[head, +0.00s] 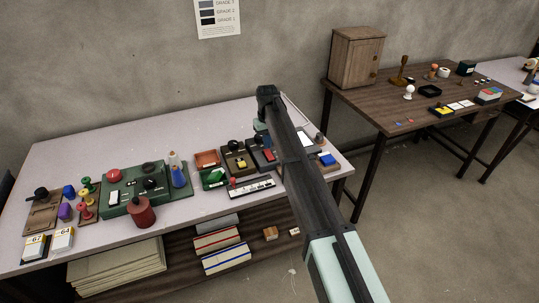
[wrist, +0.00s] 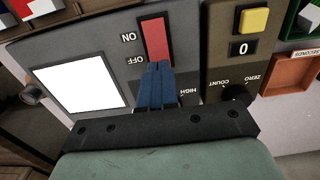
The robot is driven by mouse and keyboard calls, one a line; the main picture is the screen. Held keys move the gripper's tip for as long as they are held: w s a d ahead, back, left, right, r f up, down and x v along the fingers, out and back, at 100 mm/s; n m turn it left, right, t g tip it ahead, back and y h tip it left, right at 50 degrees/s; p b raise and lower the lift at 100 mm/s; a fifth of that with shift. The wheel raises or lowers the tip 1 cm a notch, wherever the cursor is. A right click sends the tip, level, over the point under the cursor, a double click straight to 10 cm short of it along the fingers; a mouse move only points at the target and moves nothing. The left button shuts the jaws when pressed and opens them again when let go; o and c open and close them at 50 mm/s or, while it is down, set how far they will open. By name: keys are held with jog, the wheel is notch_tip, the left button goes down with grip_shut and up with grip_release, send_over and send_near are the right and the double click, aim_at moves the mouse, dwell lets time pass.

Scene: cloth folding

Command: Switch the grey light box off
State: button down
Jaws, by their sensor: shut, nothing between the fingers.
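The grey light box (wrist: 88,45) fills the left and middle of the wrist view. Its white panel (wrist: 80,85) is bright. Its red rocker switch (wrist: 155,40) has ON beside the far end and OFF beside the near end. My gripper (wrist: 158,68) is shut and empty, with its blue fingertips at the OFF end of the switch. They cover that end, and I cannot tell whether they touch or press it. In the head view the light box (head: 258,146) is partly hidden behind my arm; the fingers are hidden there.
A brown counter box (wrist: 225,55) with a yellow button stands close to the right in the wrist view, and an orange tray (wrist: 290,75) lies beyond it. In the head view a white slider strip (head: 251,188) lies in front, and a green box (head: 135,190) stands further left.

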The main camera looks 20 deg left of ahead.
aim_at(268, 151)
jog(key=shift+f, duration=1)
dwell(0.8)
jog(key=shift+r, duration=3.55)
